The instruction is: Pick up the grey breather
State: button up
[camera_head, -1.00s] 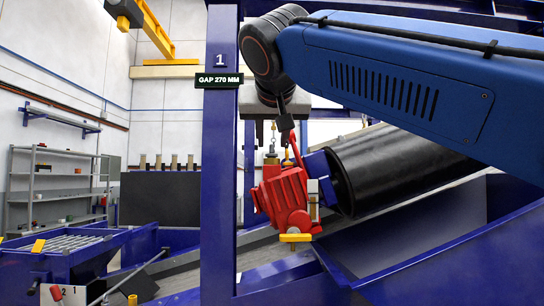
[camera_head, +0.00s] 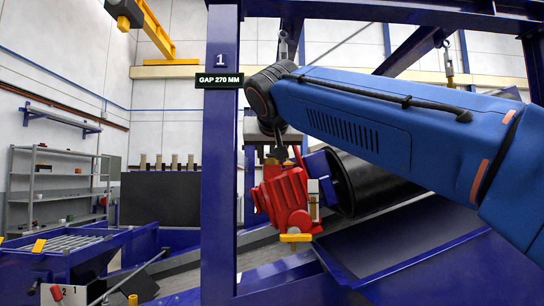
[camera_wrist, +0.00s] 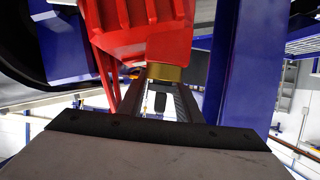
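The red gear unit (camera_head: 285,198) hangs at the end of the black drum (camera_head: 370,182). A brass fitting (camera_head: 277,161) sits on its top; it also shows in the wrist view (camera_wrist: 166,73). My gripper (camera_head: 278,150) points down just above this fitting. In the wrist view its two dark fingers (camera_wrist: 165,85) stand apart, with the fitting just past their tips; contact cannot be told. A small dark grey piece (camera_wrist: 160,102) shows in the gap between the fingers. I cannot tell whether it is the grey breather or something behind.
A blue post (camera_head: 221,190) with a "GAP 270 MM" sign (camera_head: 219,80) stands just left of the gear unit. A blue sloping panel (camera_head: 395,240) lies below the drum. A chain (camera_head: 283,48) hangs above my arm. Grey shelving (camera_head: 55,185) stands far left.

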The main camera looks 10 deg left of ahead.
jog(key=c, duration=0.7)
jog(key=shift+c, duration=0.2)
notch_tip(320, 180, up, 10)
dwell(0.3)
